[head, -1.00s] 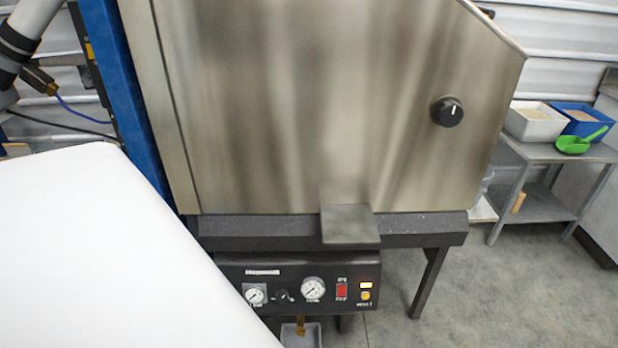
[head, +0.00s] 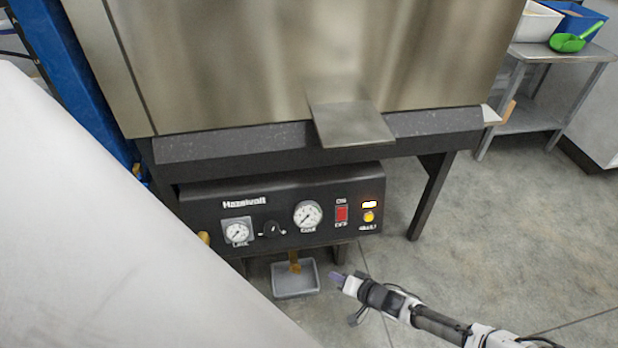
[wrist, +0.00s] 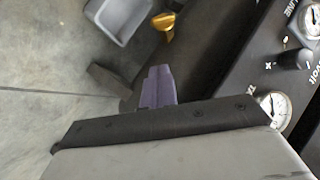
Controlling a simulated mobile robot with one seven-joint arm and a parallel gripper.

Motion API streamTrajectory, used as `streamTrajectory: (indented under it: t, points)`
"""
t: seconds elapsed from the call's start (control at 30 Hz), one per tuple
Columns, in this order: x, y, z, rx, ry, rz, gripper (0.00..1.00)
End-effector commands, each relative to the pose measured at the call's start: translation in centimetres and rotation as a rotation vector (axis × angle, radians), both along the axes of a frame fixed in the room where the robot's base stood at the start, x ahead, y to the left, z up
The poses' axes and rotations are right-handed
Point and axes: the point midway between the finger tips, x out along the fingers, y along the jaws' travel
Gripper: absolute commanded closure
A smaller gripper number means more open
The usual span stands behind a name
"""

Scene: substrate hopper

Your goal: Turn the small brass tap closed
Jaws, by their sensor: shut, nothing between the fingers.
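The small brass tap (head: 295,263) hangs below the control box, above a grey tray (head: 297,292) on the floor. In the wrist view the tap's brass handle (wrist: 164,24) shows at the top, beside the tray (wrist: 122,15). My gripper (head: 336,279) is to the right of the tap and tray in the head view, apart from the tap. Its purple fingertips (wrist: 158,80) are together and empty in the wrist view, with a gap to the tap. The handle's exact angle is hard to tell.
The black control box (head: 285,205) carries gauges, a black knob (head: 271,229) and a red switch (head: 342,213). Another brass part (head: 204,238) shows at its left end. The hopper's metal chute lip (head: 350,122) juts out above. A dark leg (head: 432,195) stands at right; floor there is open.

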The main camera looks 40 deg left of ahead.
Motion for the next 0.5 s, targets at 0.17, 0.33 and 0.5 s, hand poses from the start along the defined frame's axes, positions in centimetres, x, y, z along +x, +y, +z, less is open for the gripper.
streamTrajectory:
  t: [0.17, 0.33, 0.5]
  points:
    - [0.0, 1.2, -1.1, 0.002, 0.001, 0.002, 1.00]
    - [0.1, 3.9, -2.8, 0.001, 0.001, 0.004, 1.00]
    - [0.4, 7.2, -4.4, 0.001, 0.002, 0.003, 1.00]
